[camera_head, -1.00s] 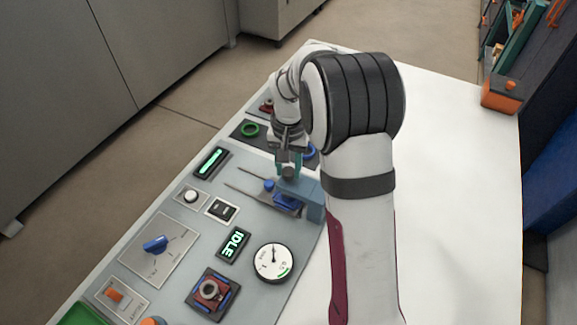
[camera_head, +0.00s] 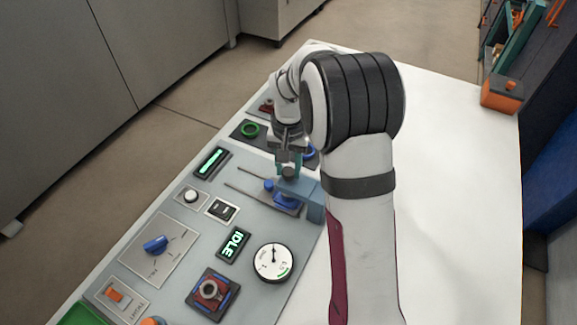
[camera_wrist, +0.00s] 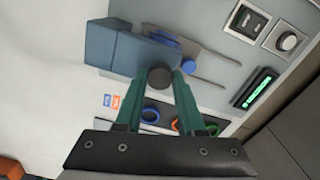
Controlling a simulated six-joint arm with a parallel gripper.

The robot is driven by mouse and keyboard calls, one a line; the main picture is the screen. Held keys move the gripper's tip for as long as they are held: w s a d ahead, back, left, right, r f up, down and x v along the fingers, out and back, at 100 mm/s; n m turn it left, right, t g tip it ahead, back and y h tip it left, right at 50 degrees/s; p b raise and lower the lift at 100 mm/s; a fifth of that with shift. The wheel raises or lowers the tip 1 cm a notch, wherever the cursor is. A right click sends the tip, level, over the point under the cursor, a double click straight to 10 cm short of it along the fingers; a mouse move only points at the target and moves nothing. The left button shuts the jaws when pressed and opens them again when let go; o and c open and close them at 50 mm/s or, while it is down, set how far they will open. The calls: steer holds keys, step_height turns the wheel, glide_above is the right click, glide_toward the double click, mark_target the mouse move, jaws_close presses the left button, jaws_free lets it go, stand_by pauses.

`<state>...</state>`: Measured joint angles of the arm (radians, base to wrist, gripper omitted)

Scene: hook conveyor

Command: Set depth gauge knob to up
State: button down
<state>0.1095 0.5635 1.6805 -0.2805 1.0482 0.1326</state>
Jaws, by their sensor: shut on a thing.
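The depth gauge knob appears to be the dark round knob (camera_wrist: 160,77) at the edge of a blue-grey block. My gripper (camera_wrist: 160,80) has its two teal fingers shut on this knob, one on each side. In the head view my gripper (camera_head: 289,170) reaches down to the knob beside the blue-grey block (camera_head: 314,205). Two thin rods extend from the block, with a small blue knob (camera_head: 268,185) and a larger blue piece (camera_head: 287,201) beside it. I cannot read any up or down marking at the knob.
On the panel are a round white dial (camera_head: 273,262), an IDLE display (camera_head: 233,244), a blue rotary switch (camera_head: 155,244) and a red fixture (camera_head: 212,292). Green (camera_head: 250,130) and blue rings lie near my gripper.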

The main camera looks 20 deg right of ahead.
steer(key=shift+r, duration=1.15)
steer(key=c, duration=0.5)
jaws_free()
step_height(320, 180, up, 16)
steer(key=shift+f, duration=0.1)
